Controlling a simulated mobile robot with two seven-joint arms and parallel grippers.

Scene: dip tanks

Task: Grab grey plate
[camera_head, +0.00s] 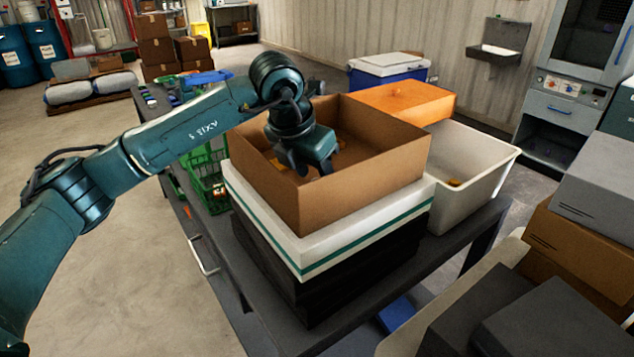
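I cannot make out a grey plate anywhere in the head view. My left gripper (313,170) reaches down into an open cardboard box (365,184). Its two dark fingers look spread apart, with nothing seen between them. The gripper hides part of the box floor. Small orange-yellow pieces (343,143) show inside the box near the gripper, but what they are is unclear. My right gripper is not in view.
The box stands on a white box with a green stripe (345,247), above black crates (330,285) on a dark table (462,232). A white bin (478,190), an orange box (398,99) and a green basket (208,185) stand close around it. Grey boxes (555,320) fill the lower right.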

